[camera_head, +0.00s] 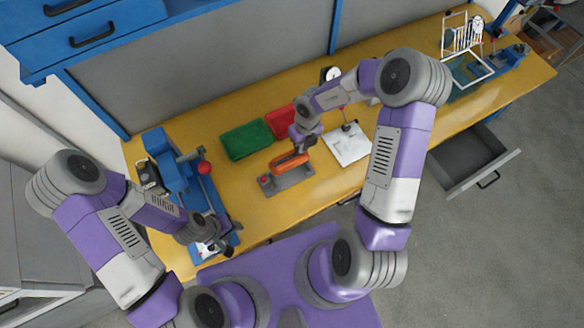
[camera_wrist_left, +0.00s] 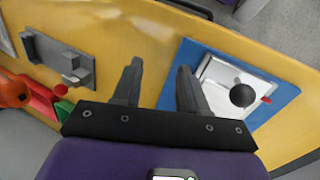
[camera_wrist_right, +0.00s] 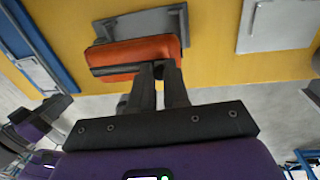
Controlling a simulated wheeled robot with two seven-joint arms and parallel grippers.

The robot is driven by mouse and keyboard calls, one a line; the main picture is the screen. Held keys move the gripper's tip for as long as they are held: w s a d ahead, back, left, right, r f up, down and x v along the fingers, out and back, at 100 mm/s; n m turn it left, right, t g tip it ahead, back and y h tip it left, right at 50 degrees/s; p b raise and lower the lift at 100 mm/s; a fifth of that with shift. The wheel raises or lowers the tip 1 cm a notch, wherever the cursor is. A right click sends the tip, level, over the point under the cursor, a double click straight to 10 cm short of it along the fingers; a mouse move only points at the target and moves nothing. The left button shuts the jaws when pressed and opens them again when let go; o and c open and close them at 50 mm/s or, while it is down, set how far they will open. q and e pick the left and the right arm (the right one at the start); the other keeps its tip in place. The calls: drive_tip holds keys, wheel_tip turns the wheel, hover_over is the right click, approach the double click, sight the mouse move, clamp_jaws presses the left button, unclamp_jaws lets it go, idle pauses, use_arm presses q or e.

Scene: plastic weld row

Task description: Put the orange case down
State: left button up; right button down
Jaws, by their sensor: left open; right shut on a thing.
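The orange case (camera_head: 288,161) is in my right gripper (camera_head: 301,147), over the back part of a grey fixture (camera_head: 290,182) on the yellow table. In the right wrist view, the fingertips (camera_wrist_right: 159,70) are shut on the near edge of the case (camera_wrist_right: 128,56). The fixture (camera_wrist_right: 146,22) shows just beyond it. I cannot tell whether the case touches the fixture. My left gripper (camera_head: 207,243) is open and empty at the table's left front, beside a blue base; its parted fingers (camera_wrist_left: 158,74) show in the left wrist view.
A green bin (camera_head: 246,140) and a red bin (camera_head: 280,121) stand behind the case. A white plate (camera_head: 347,144) lies to its right. A blue clamp station (camera_head: 172,172) stands at left. Open yellow tabletop (camera_head: 232,190) lies left of the fixture.

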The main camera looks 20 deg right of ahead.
use_arm(q)
drive_tip(key=shift+w+f+b, duration=0.1)
drive_tip(key=shift+f+b, duration=0.3)
drive_tip(key=shift+f, duration=0.1)
use_arm(e)
wheel_tip(320, 180, down, 5)
drive_tip(key=shift+w+f, duration=0.1)
drive_tip(key=shift+f, duration=0.1)
use_arm(q)
drive_tip(key=shift+f, duration=0.25)
use_arm(e)
drive_tip(key=shift+f, duration=1.9)
drive_tip(key=shift+f, duration=0.1)
drive_tip(key=c, duration=1.1)
unclamp_jaws()
